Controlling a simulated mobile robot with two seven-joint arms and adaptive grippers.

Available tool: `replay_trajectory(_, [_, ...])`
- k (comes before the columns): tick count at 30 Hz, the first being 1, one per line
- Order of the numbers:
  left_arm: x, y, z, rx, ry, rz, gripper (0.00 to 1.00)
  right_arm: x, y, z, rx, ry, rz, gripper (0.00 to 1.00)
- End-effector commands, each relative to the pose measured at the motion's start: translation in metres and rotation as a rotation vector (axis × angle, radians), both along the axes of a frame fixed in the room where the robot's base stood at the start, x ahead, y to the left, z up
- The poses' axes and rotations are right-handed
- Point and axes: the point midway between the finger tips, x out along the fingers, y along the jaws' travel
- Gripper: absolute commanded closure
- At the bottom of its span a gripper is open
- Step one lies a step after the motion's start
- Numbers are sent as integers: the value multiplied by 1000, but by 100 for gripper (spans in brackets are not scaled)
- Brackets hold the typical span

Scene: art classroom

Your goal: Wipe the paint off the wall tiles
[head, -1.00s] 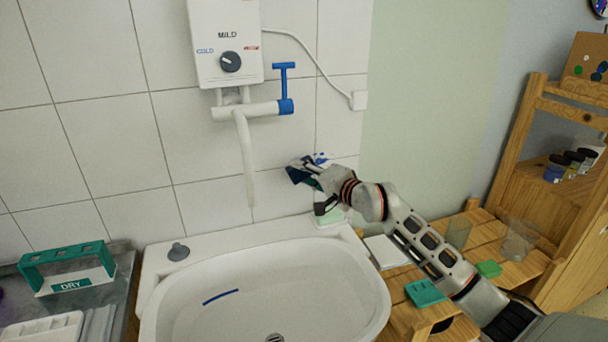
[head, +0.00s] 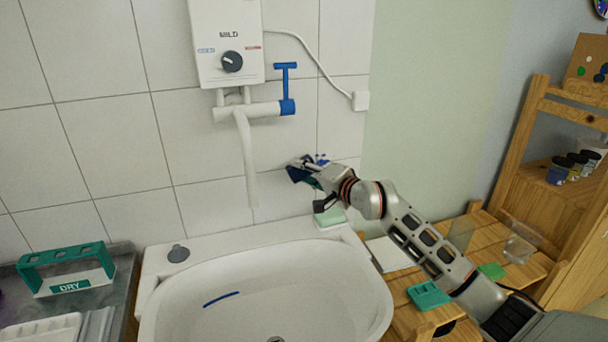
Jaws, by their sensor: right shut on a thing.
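My right gripper (head: 312,170) is shut on a dark blue cloth (head: 297,173) and holds it at the white wall tiles (head: 210,140), just above the sink's back right corner. Whether the cloth presses on the tiles is hard to tell. A small patch of blue paint (head: 322,159) shows on the tiles just right of the cloth, partly hidden by the gripper and cloth. My left gripper is not in view.
A water heater (head: 227,75) with a spout (head: 245,160) hangs left of the gripper. The white sink (head: 160,295) holds a blue streak (head: 221,299). A green soap (head: 330,216) sits under my wrist. A wooden slatted stand (head: 400,288) is at right; a teal DRY rack (head: 65,270) at left.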

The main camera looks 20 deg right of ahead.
Motion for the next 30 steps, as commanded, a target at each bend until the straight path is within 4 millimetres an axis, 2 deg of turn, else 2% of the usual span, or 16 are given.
replay_trajectory(11, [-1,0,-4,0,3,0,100,5,-1,0,1,1,-1,83])
replay_trajectory(24, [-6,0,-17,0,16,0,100,5,-31,-2,-1,2,-1,83])
replay_trajectory(30, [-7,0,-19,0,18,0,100,5,-37,0,0,0,-1,83])
